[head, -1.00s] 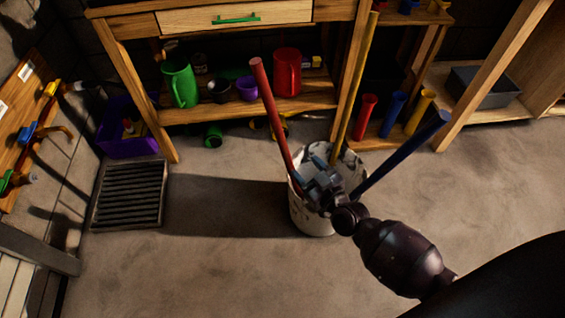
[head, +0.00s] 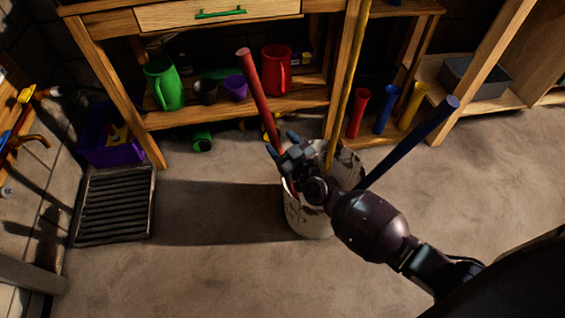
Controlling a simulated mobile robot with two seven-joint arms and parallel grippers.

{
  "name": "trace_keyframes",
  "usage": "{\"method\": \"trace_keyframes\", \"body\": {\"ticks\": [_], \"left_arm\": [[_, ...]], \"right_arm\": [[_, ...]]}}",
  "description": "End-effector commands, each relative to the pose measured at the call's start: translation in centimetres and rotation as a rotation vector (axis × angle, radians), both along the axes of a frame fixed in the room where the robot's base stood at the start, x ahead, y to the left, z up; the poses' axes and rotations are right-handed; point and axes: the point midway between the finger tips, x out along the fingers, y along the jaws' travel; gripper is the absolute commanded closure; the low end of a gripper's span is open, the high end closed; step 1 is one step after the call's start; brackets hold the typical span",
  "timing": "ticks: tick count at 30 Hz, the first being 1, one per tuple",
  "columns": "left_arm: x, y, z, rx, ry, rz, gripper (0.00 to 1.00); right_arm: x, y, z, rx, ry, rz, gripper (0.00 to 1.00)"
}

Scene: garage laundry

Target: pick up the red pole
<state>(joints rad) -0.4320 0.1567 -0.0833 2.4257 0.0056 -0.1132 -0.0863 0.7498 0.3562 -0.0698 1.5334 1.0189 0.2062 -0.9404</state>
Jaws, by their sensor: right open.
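The red pole (head: 260,95) stands tilted in a white bucket (head: 307,219), its top leaning to the left and toward the wooden bench. A yellow pole (head: 350,80) and a blue pole (head: 410,142) stand in the same bucket, to its right. My right gripper (head: 281,143) is open above the bucket's rim, with its fingers at the lower part of the red pole. Whether the pole lies between the fingers is hard to tell. The gripper and wrist hide the pole's lower end and part of the bucket's mouth. My left gripper is not in view.
A wooden bench with a shelf (head: 235,110) holding a green jug (head: 164,84), a red jug (head: 276,70) and cups stands behind the bucket. A purple bin (head: 105,150) and a dark grate (head: 113,206) are at left. The front floor is clear.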

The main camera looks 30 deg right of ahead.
Motion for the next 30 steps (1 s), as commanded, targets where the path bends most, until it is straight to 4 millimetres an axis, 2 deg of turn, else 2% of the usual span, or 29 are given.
{"method": "trace_keyframes", "body": {"ticks": [2,9,19,30], "left_arm": [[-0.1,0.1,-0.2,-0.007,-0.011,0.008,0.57],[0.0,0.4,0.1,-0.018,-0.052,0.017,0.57],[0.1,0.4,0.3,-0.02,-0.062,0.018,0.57],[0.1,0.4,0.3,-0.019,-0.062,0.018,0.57]], "right_arm": [[0.9,0.2,-0.6,0.001,0.005,0.0,0.43],[3.4,0.5,-0.3,0.001,0.003,-0.001,0.43],[3.9,0.5,-0.1,0.0,0.002,0.0,0.44],[3.8,0.6,-0.1,0.0,0.002,0.001,1.0]]}}
